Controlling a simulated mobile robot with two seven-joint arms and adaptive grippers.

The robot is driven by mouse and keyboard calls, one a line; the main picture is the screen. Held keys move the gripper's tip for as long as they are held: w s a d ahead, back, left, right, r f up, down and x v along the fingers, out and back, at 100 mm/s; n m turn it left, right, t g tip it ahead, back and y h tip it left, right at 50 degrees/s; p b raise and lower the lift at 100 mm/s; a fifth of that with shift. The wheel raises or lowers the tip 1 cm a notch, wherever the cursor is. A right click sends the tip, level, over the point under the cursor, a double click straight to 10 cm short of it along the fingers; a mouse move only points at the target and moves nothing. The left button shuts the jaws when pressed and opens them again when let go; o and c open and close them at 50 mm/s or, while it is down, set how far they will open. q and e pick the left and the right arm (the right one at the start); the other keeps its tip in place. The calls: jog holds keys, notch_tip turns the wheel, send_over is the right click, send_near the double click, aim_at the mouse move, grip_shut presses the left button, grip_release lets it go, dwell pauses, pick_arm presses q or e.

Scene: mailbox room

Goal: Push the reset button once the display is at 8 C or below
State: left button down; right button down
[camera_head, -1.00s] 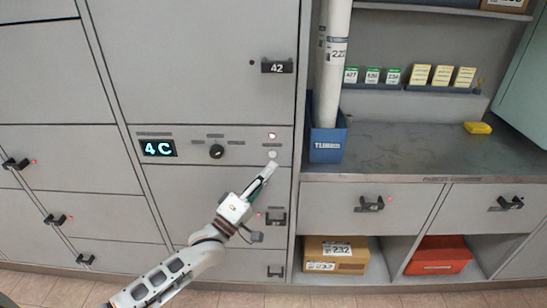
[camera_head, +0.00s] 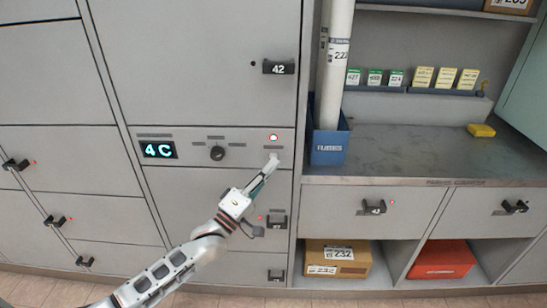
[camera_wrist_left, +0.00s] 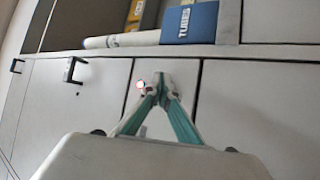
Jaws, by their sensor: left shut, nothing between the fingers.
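The display (camera_head: 158,150) on the grey locker panel reads 4 C. A dark knob (camera_head: 217,153) sits to its right. At the panel's right end is a round lamp (camera_head: 273,137), whitish with a red rim. The lamp also shows in the left wrist view (camera_wrist_left: 141,86). My left gripper (camera_head: 272,159) is shut and empty, its tips at the panel just below the lamp. The tips hide the pale round button there; I cannot tell whether they touch or press it. The shut tips also show in the left wrist view (camera_wrist_left: 154,89). My right gripper is not in view.
Locker handles stick out nearby, one marked 42 (camera_head: 278,67) above and another (camera_head: 276,222) below. A blue holder (camera_head: 328,147) with white tubes stands on the counter (camera_head: 400,150) right of the panel.

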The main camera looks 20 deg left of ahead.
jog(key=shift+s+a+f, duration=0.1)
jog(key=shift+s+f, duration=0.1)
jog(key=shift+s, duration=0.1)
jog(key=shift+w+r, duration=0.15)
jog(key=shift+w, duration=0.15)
pick_arm(q)
jog(key=shift+w, duration=0.1)
jog(key=shift+w+a, duration=0.15)
jog(key=shift+w, duration=0.2)
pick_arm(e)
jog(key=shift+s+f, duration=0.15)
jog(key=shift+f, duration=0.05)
pick_arm(q)
jog(key=shift+w, duration=0.1)
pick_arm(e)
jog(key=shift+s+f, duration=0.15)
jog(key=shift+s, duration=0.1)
